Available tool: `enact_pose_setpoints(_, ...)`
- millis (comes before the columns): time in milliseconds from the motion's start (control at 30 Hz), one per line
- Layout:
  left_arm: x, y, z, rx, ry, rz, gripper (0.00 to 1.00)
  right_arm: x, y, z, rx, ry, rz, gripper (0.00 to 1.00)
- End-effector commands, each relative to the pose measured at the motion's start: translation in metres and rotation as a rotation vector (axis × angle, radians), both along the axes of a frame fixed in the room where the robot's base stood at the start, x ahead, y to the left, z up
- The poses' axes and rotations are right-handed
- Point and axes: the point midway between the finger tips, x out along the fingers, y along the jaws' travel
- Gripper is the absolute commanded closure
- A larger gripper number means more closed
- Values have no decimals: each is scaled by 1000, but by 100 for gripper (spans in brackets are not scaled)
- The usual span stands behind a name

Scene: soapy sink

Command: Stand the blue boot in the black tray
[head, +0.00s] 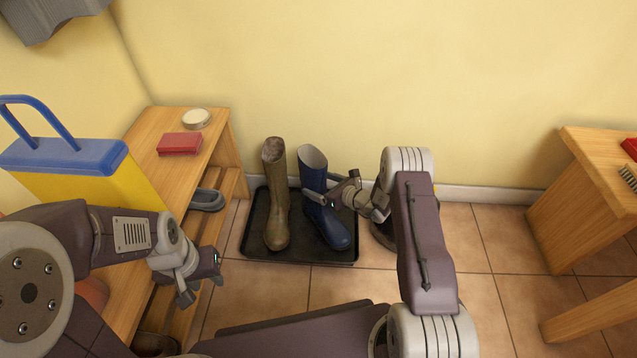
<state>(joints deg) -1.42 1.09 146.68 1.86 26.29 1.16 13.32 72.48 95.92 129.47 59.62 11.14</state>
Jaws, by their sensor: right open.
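The blue boot (329,222) stands upright in the black tray (300,256), its toe pointing toward the lower right. An olive-brown boot (276,205) stands upright beside it on the left, in the same tray. My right gripper (333,190) is open at the blue boot's shaft, with one finger in front of the shaft and the other at its right side. Whether the fingers touch the boot cannot be told. My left gripper (203,287) is open and empty, to the left of the tray and near the wooden bench.
A yellow-and-blue carrier (85,170) is far left. A wooden table (590,190) stands right. Tiled floor (490,240) between is clear.

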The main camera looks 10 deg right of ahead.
Motion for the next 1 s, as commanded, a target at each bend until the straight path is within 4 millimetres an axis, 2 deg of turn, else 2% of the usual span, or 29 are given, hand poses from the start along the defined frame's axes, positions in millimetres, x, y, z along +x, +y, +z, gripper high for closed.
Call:
enact_pose_setpoints(33, 0, 0, 17, 0, 0, 0, 62, -9, -7, 14, 2, 3, -5, 13)
enact_pose_setpoints(200, 0, 0, 45, 0, 0, 0, 62, -44, -30, 32, 3, 3, -6, 13)
enact_pose_setpoints(400, 0, 0, 63, 0, 0, 0, 62, -75, -49, 42, 2, 2, -3, 13)
enact_pose_setpoints(500, 0, 0, 65, 0, 0, 0, 62, -81, -53, 44, 1, -2, -2, 13)
enact_pose_setpoints(667, 0, 0, 64, 0, 0, 0, 62, -84, -51, 45, -1, -2, 12, 13)
enact_pose_setpoints(767, 0, 0, 64, 0, 0, 0, 62, -96, -19, 66, -44, -6, 177, 13)
enact_pose_setpoints(867, 0, 0, 64, 0, 0, 0, 62, -148, 40, 105, -190, -15, 571, 13)
enact_pose_setpoints(900, 0, 0, 64, 0, 0, 0, 62, -180, 57, 118, -284, -26, 765, 13)
enact_pose_setpoints(967, 0, 0, 64, 0, 0, 0, 62, -231, 66, 132, -450, -52, 1048, 13)
enact_pose_setpoints(1000, 0, 0, 64, 0, 0, 0, 62, -260, 63, 140, -576, -80, 1226, 13)
